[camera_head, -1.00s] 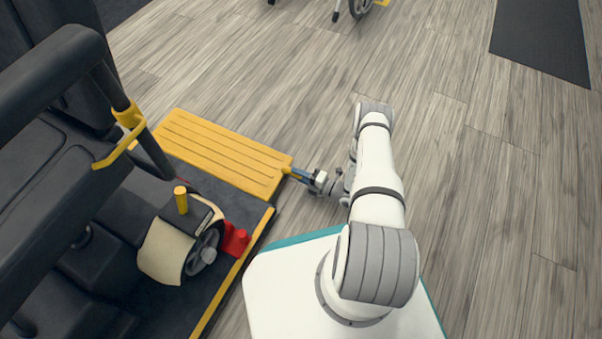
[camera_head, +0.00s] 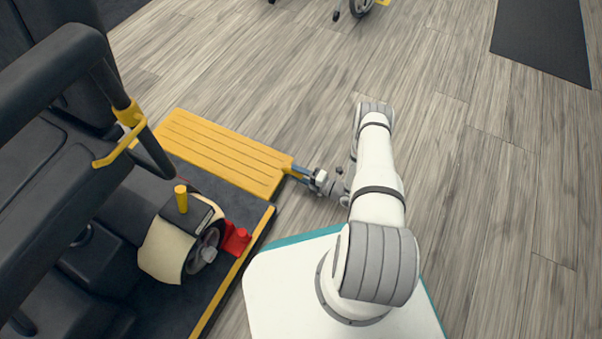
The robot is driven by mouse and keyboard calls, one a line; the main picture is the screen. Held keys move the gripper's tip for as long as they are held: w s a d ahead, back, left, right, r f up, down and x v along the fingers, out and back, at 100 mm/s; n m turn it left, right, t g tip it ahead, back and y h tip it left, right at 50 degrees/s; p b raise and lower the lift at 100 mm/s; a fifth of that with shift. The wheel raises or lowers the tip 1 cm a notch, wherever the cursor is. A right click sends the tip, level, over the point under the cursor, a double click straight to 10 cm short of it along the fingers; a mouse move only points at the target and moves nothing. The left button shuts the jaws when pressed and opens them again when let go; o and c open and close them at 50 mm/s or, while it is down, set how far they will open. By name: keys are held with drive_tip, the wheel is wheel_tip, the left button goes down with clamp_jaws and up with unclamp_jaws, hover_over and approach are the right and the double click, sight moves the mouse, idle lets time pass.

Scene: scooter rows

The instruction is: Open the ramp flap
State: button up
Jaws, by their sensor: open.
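The yellow ramp flap (camera_head: 222,152) lies flat, or nearly so, on the floor at the edge of the dark platform. It has ridges along its length and a small yellow tab at its right end. My gripper (camera_head: 296,174) is at that right end, low down, with its fingers pointing left at the tab. The jaws are open, with the tab at or just beyond the fingertips. I cannot tell whether the fingers touch it.
A black scooter (camera_head: 60,190) stands on the dark platform (camera_head: 240,222) at left, its cream-fendered wheel (camera_head: 172,245) beside a red block (camera_head: 235,238). A dark mat (camera_head: 541,40) lies at the far right. Wooden floor is clear at right and beyond the flap.

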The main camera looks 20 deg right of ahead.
drive_tip(key=p+v, duration=0.2)
drive_tip(key=v, duration=0.5)
drive_tip(key=shift+s+d, duration=0.25)
drive_tip(key=shift+d, duration=0.05)
drive_tip(key=shift+r, duration=0.1)
drive_tip(key=w+a+r+n+g+p, duration=0.25)
drive_tip(key=r+n+g+p, duration=0.6)
drive_tip(key=r, duration=1.65)
drive_tip(key=w+a+r+n+g+p, duration=0.1)
drive_tip(key=a+r+n+g+p, duration=0.3)
drive_tip(key=r+n+p, duration=1.45)
drive_tip(key=s+r+n+t+h+p, duration=0.1)
drive_tip(key=s+r+n+h+p, duration=0.2)
drive_tip(key=r, duration=1.4)
drive_tip(key=s+r+n+t+h+p, duration=0.1)
drive_tip(key=s+r+n+h+p, duration=0.3)
drive_tip(key=r, duration=1.3)
drive_tip(key=s+r+n+t+h+p, duration=0.1)
drive_tip(key=s+r+n+h+p, duration=0.3)
drive_tip(key=s+r+n, duration=0.6)
wheel_tip(320, 180, up, 8)
drive_tip(key=s+h, duration=0.2)
drive_tip(key=shift+s+d+f+n, duration=0.2)
drive_tip(key=shift+s+d+n, duration=0.1)
drive_tip(key=shift+s, duration=0.05)
